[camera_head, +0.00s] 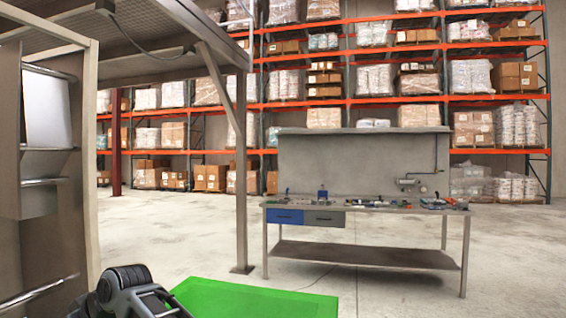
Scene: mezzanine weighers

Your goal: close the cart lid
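I cannot make out a cart or a cart lid for certain. A flat bright green panel (255,299) shows at the bottom centre, cut off by the lower edge. I cannot tell whether it is part of a cart or a patch on the floor. A dark grey, rounded part at the bottom left, just left of the green panel, looks like my own arm. My gripper's fingertips are not visible.
A metal workbench (360,252) with tools and a blue drawer (284,216) stands beyond the green panel. A steel post (241,180) carries a mezzanine. A grey cabinet (45,150) is close at left. Orange racks (400,97) line the back. Concrete floor (510,255) is clear at right.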

